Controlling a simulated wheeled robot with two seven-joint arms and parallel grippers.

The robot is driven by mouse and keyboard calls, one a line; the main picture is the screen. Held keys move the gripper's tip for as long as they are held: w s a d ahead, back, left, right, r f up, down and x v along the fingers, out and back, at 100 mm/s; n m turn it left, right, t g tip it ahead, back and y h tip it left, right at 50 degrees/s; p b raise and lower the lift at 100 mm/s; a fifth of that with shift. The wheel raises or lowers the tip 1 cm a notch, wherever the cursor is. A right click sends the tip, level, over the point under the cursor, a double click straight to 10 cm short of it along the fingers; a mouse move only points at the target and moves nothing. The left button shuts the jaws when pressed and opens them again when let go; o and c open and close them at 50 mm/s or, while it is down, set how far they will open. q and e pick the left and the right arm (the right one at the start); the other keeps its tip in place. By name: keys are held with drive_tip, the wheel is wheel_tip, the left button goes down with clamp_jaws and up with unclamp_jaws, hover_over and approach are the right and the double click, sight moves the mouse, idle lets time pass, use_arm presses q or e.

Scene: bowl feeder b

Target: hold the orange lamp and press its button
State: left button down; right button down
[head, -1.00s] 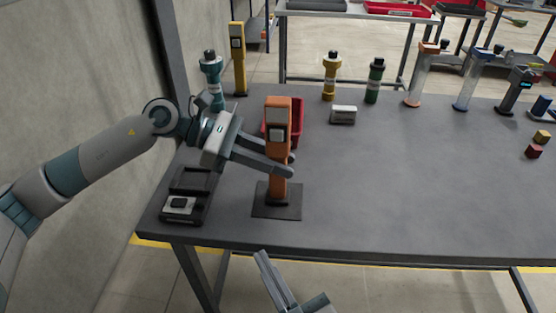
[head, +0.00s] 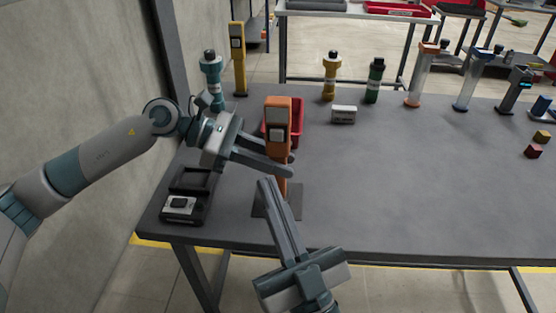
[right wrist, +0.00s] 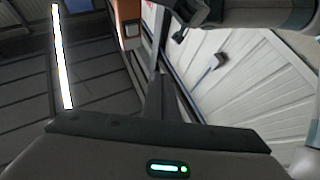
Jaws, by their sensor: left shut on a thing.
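The orange lamp (head: 278,112) is an upright post on a dark base plate (head: 262,208) near the table's front left. A pale square button (head: 279,135) shows on its front face. My left gripper (head: 285,165) is shut on the lamp's post from the left, below the button. My right gripper (head: 268,183) is shut and empty; its fingertips overlap the lamp's lower part in the head view. In the right wrist view the shut fingers (right wrist: 158,85) point up, and part of the orange lamp (right wrist: 127,10) shows at the top, just left of them.
A dark tray (head: 188,207) with a small device lies left of the lamp. A red bin (head: 297,125) stands behind it. A teal lamp (head: 210,75), yellow post (head: 238,60) and white box (head: 343,115) are farther back. The table's right middle is clear.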

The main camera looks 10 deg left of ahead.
sight(279, 154)
use_arm(q)
drive_tip(key=shift+f, duration=0.15)
use_arm(e)
drive_tip(key=shift+w, duration=0.15)
drive_tip(key=shift+w, duration=4.3)
drive_tip(key=shift+w, duration=0.25)
drive_tip(key=shift+w, duration=0.2)
drive_tip(key=shift+w, duration=0.3)
drive_tip(key=shift+s, duration=0.75)
drive_tip(key=shift+s, duration=0.1)
